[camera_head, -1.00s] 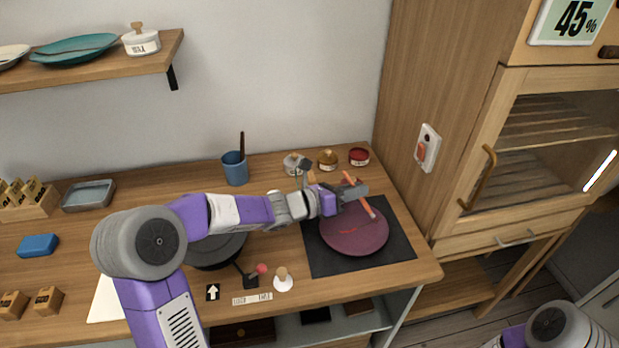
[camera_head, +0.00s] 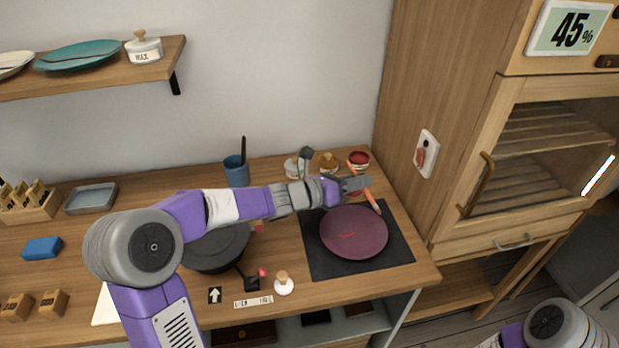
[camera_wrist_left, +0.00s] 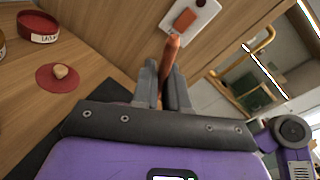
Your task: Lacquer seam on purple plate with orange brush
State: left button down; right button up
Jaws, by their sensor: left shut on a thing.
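A purple plate (camera_head: 353,244) with a red seam line across it lies on a black mat (camera_head: 318,259) at the right of the counter. My left gripper (camera_head: 358,184) is shut on the orange brush (camera_head: 371,200) beyond the back edge of the plate. The brush tilts, its lower end toward the right of the plate. The plate is not visible in the wrist view. My right gripper is out of view; only part of my right arm shows at the lower right.
Jars stand at the back, including a red one (camera_head: 359,159) and an amber one (camera_head: 328,163); a red lid (camera_wrist_left: 60,77) lies near the red jar (camera_wrist_left: 38,26). A blue cup (camera_head: 236,171) stands further left. A wooden cabinet (camera_head: 470,215) with a handle borders the right.

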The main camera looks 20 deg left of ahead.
pick_arm(q)
jog(key=shift+r+p, duration=0.9)
jog(key=shift+r, duration=0.8)
jog(key=shift+r+p, duration=1.4)
jog(key=shift+r, duration=0.9)
jog(key=c, duration=1.7)
grip_release()
grip_shut()
jog(key=shift+f, duration=0.15)
